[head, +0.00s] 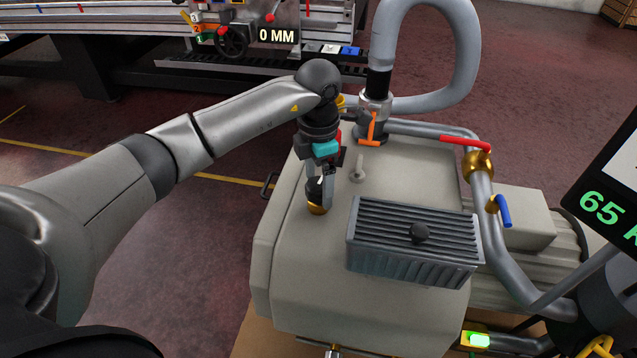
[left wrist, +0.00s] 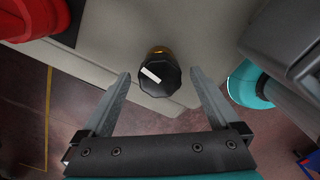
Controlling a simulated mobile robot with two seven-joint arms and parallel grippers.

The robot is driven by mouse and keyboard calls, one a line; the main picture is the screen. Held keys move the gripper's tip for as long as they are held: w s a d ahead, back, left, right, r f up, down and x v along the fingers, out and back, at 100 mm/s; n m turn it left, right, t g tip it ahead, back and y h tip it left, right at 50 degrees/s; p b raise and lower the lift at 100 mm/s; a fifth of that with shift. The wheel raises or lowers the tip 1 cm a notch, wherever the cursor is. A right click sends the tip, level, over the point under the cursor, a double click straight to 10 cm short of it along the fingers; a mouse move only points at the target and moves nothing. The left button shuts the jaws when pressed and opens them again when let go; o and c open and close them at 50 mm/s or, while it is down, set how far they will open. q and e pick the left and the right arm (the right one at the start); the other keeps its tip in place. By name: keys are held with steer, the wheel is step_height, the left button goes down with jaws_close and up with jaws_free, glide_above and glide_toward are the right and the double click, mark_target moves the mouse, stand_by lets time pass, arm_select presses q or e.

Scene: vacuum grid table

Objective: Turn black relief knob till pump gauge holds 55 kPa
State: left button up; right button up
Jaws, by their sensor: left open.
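The black relief knob (left wrist: 160,75), with a white mark on its top and a brass base, stands on the pump housing (head: 310,255). In the head view the knob (head: 314,190) is partly hidden by my left gripper (head: 321,188). In the left wrist view my left gripper (left wrist: 160,78) is open, with one finger on each side of the knob and visible gaps between. The gauge display (head: 610,205) at the right edge of the head view shows a green "65"; its unit is cut off after a "K". My right gripper is not in view.
A ribbed grey box (head: 410,265) with a black knob stands right of the relief knob. An orange lever (head: 371,130), a red-handled valve (head: 466,144) and a blue-handled valve (head: 502,209) sit around pipes. A green-lit switch (head: 478,340) is at the bottom.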

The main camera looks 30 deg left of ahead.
arm_select(q)
steer(key=c, duration=1.4)
